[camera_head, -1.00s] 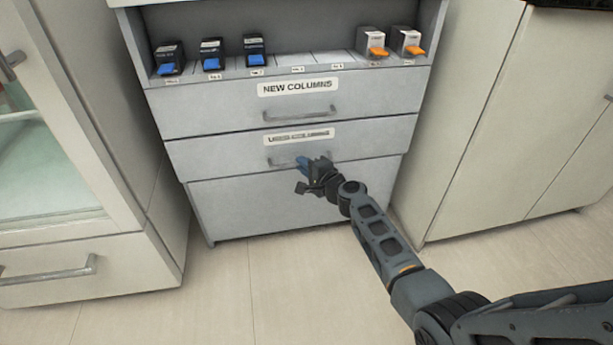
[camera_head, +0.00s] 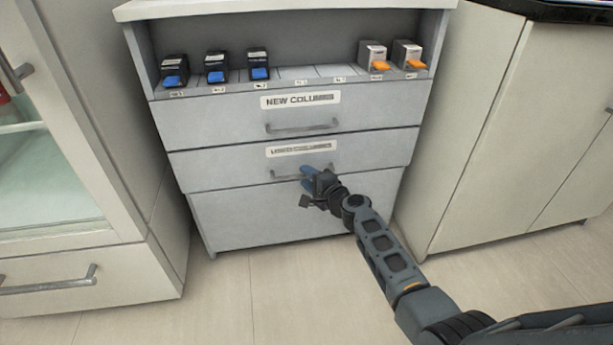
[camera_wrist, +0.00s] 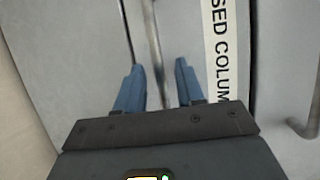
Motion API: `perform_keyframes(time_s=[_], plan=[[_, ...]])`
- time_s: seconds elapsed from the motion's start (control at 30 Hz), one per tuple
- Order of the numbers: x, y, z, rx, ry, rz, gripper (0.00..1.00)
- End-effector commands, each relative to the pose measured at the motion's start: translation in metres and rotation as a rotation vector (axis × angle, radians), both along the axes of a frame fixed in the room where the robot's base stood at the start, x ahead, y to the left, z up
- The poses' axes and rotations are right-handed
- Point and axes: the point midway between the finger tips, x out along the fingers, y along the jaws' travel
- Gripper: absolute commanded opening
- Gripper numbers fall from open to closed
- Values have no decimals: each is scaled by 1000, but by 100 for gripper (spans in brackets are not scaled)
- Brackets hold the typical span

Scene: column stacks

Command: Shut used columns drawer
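The used columns drawer (camera_head: 225,168) is the lower of two labelled grey drawers in the cabinet. Its front looks about in line with the drawer above; I cannot tell whether a small gap remains. Its label (camera_head: 301,148) also shows in the wrist view (camera_wrist: 219,50), turned sideways. My gripper (camera_head: 307,173) is at the drawer's handle (camera_head: 285,176), just below the label. In the wrist view my gripper (camera_wrist: 157,75) has its two blue fingers apart, with the handle bar (camera_wrist: 151,30) running between them. Contact with the bar is not clear.
The new columns drawer (camera_head: 215,112) is directly above, with its own handle (camera_head: 300,126). Several column boxes stand on the shelf (camera_head: 310,72) on top. A glass-front cabinet (camera_head: 60,180) stands left and a pale cabinet (camera_head: 490,130) right. The floor (camera_head: 290,290) in front is clear.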

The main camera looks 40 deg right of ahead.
Motion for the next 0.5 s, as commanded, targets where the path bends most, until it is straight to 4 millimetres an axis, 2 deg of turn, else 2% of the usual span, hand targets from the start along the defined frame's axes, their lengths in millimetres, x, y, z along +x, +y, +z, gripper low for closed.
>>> perform_keyframes(time_s=[0.3,0.5], plan=[[-49,10,11,1,1,-1,38],[-64,12,13,1,1,-1,38]])
